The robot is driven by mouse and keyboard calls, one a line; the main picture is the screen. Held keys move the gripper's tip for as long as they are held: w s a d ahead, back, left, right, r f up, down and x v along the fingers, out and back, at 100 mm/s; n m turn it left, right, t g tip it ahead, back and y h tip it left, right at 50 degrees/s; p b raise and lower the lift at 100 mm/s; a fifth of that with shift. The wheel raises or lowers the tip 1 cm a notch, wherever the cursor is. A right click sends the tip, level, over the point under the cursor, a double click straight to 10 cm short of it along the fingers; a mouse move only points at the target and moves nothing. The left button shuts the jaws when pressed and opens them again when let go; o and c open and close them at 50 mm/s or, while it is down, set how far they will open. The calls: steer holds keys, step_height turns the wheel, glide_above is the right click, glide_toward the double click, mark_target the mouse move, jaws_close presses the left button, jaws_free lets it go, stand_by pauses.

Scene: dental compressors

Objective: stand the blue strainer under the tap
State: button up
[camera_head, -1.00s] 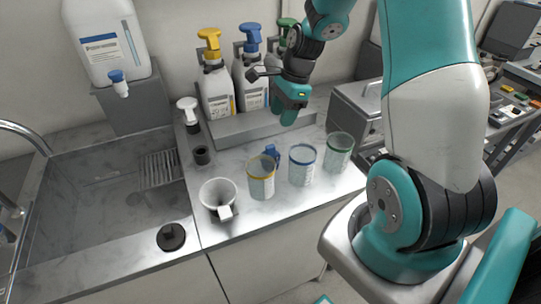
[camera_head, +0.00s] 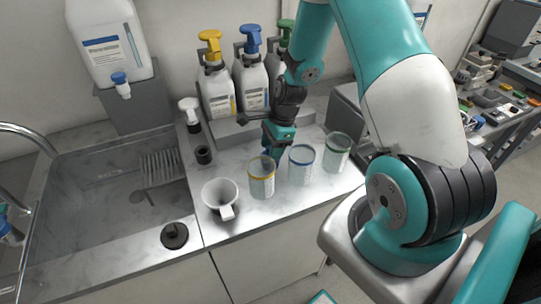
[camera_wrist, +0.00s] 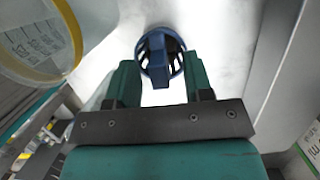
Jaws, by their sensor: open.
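The blue strainer (camera_wrist: 160,46) shows in the wrist view as a small slotted ring with a handle-like bar towards me. It stands on the pale counter between the two green fingers of my gripper (camera_wrist: 160,78). The fingers are apart, one on each side of it, and I see no clear contact. In the head view my gripper (camera_head: 275,153) is low behind the yellow-rimmed cup and hides most of the strainer. A curved chrome tap (camera_head: 28,134) is at the far left by the sink (camera_head: 95,205). A white jug (camera_head: 112,45) also has a blue-topped spigot (camera_head: 120,82).
The yellow-rimmed cup (camera_head: 261,180), blue-rimmed cup (camera_head: 301,166) and green-rimmed cup (camera_head: 337,152) stand close to my gripper. A white handled cup (camera_head: 219,196) is left of them. Several pump bottles (camera_head: 217,90) stand behind. A black stopper (camera_head: 174,236) lies at the sink's front right.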

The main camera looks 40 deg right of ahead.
jaws_close()
